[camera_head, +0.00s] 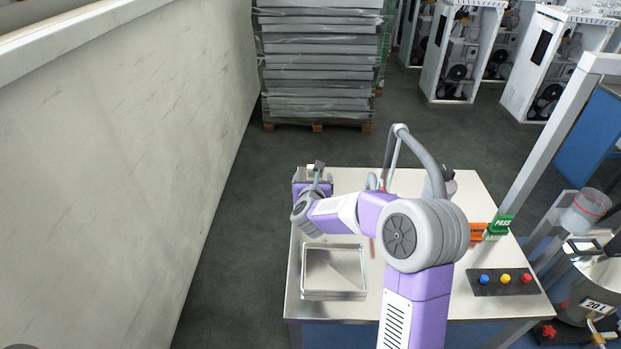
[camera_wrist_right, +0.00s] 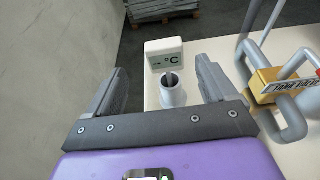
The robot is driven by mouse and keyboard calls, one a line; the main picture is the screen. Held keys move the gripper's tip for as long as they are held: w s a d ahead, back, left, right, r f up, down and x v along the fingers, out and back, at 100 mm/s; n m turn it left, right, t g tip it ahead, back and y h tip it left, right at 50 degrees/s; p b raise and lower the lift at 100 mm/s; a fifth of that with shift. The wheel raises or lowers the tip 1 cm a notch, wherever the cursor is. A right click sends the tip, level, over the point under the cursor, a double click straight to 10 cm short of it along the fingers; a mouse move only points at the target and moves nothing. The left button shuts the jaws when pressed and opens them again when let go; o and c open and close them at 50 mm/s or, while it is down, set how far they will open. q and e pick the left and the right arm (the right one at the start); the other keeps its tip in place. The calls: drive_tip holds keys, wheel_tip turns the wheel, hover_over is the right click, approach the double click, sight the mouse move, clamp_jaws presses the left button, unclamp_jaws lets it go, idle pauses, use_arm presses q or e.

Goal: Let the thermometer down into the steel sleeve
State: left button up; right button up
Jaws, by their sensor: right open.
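My right gripper (camera_head: 318,174) is open over the far left part of the steel table. In the right wrist view its two spread fingers (camera_wrist_right: 162,66) have nothing clamped between them. A short grey upright sleeve (camera_wrist_right: 172,97) with a dark round mouth shows between and below the fingers, apart from both. A small dark shape shows in its mouth; I cannot tell if this is a thermometer stem. A white box marked "°C" (camera_wrist_right: 165,53) shows just behind the sleeve; I cannot tell if it is the thermometer's head. My left gripper is in neither view.
A yellow "TANK VALVE" block (camera_wrist_right: 277,85) with thick grey pipes is right of the fingers. On the table (camera_head: 470,190) are a shallow metal tray (camera_head: 304,293), a button panel (camera_head: 511,288) and a green PASS tag (camera_head: 499,226). A pale wall (camera_head: 110,170) is at left.

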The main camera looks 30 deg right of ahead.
drive_tip(key=shift+w+d+f, duration=0.2)
drive_tip(key=shift+w+d, duration=0.2)
drive_tip(key=shift+w, duration=0.15)
drive_tip(key=x, duration=0.5)
drive_tip(key=shift+w+d+f, duration=0.15)
drive_tip(key=shift+d+f, duration=0.15)
drive_tip(key=shift+d, duration=0.1)
drive_tip(key=shift+r, duration=0.1)
drive_tip(key=c, duration=1.1)
